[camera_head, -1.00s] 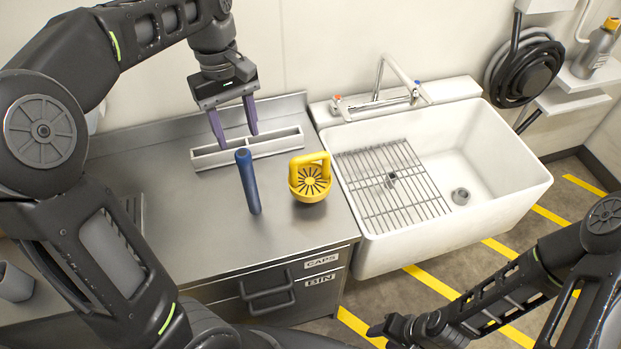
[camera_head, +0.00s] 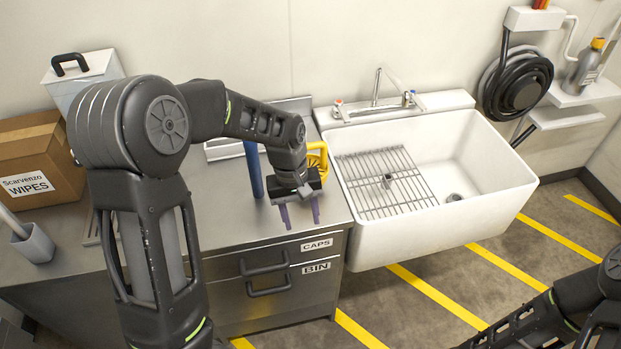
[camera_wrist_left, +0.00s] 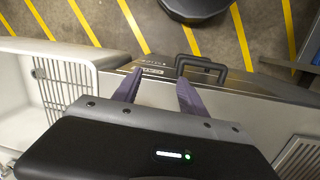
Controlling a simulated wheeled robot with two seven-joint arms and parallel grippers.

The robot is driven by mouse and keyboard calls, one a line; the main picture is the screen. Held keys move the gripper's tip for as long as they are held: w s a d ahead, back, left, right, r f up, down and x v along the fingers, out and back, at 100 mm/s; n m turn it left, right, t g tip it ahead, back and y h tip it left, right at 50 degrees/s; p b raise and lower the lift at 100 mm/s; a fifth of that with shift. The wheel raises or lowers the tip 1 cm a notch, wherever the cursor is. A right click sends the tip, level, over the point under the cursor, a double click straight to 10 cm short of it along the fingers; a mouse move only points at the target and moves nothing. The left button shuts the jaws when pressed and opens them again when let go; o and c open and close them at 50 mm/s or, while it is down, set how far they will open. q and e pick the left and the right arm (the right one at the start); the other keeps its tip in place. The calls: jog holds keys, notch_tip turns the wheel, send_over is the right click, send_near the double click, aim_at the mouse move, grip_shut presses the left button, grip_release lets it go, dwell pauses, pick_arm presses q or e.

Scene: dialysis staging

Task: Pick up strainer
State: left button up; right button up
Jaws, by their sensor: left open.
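The yellow strainer (camera_head: 324,156) stands on the steel counter (camera_head: 225,235), close to the sink, in the head view. My left wrist hides much of it, and only part of its upper side shows. My left gripper (camera_head: 302,222) is open and empty, its purple fingers over the counter's front part, nearer the front edge than the strainer. In the left wrist view the two fingers (camera_wrist_left: 160,92) stand apart with nothing between them, and the strainer is not seen there. My right forearm shows at the lower right; its gripper is out of the picture.
A blue upright cylinder (camera_head: 253,170) stands just left of the strainer. A pale divided tray (camera_head: 222,150) lies behind. The white sink (camera_head: 440,220) with its wire rack (camera_head: 385,185) is on the right. A carton of wipes (camera_head: 38,165) stands at the left.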

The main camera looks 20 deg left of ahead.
pick_arm(q)
jog(key=s+d+f+m, duration=0.1)
jog(key=s+d+f, duration=0.2)
jog(key=f, duration=0.3)
jog(key=s+d+f+m+h, duration=0.1)
jog(key=s+d+f, duration=0.2)
jog(key=f, duration=0.2)
jog(key=s+d+f+m, duration=0.1)
jog(key=s+d+f, duration=0.15)
jog(key=f, duration=0.35)
jog(key=s+d+f+m, duration=0.1)
jog(key=s+d+f, duration=0.2)
jog(key=s, duration=0.2)
jog(key=s+d+f+h, duration=0.1)
jog(key=s+d+f, duration=0.2)
jog(key=s+d, duration=0.1)
jog(key=shift+s+d+f+m+t+b, duration=0.25)
jog(key=shift+s+m+t+b, duration=0.15)
jog(key=shift+s, duration=0.5)
jog(key=shift+c, duration=0.3)
